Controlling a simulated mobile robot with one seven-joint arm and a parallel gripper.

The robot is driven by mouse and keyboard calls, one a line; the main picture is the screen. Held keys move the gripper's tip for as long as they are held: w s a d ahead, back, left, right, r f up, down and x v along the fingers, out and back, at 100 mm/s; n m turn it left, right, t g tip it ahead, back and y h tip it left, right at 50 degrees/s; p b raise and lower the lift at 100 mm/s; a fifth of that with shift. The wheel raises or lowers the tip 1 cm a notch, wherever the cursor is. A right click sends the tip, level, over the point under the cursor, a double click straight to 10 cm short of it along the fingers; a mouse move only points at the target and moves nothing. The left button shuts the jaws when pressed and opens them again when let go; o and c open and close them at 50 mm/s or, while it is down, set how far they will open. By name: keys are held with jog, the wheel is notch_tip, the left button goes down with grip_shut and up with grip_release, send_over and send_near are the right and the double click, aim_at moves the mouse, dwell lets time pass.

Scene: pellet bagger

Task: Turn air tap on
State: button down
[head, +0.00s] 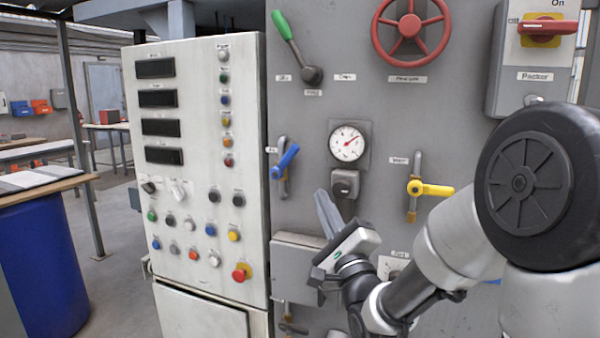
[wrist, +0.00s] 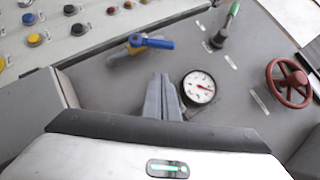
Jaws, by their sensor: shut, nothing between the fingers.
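The blue-handled tap (head: 286,161) is on the grey panel, left of the gauge, beside a small label that seems to read "Air". Its handle slants up to the right, at an angle to its short upright pipe. The tap also shows in the wrist view (wrist: 152,43), beyond my fingertips and slightly left. My gripper (head: 322,198) is shut and empty, below and right of the blue tap in the head view. In the wrist view its closed fingers (wrist: 160,82) point toward the panel, apart from the tap.
A pressure gauge (head: 347,142) sits right of the blue tap, with a grey knob (head: 345,184) below it. A yellow-handled tap (head: 430,189), green lever (head: 286,26) and red handwheel (head: 410,27) are nearby. A button cabinet (head: 197,100) stands left; a grey box (head: 292,262) projects below.

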aim_at(285, 161)
jog(key=w+a+r, duration=0.4)
jog(key=w+r, duration=0.1)
jog(key=w, duration=0.2)
jog(key=shift+w+a+r, duration=0.15)
jog(key=shift+a, duration=0.2)
jog(key=shift+r, duration=0.15)
jog(key=shift+r+n+g+y+p, duration=0.15)
jog(key=shift+n+g+y+p, duration=0.15)
jog(key=shift+n+g+p, duration=0.1)
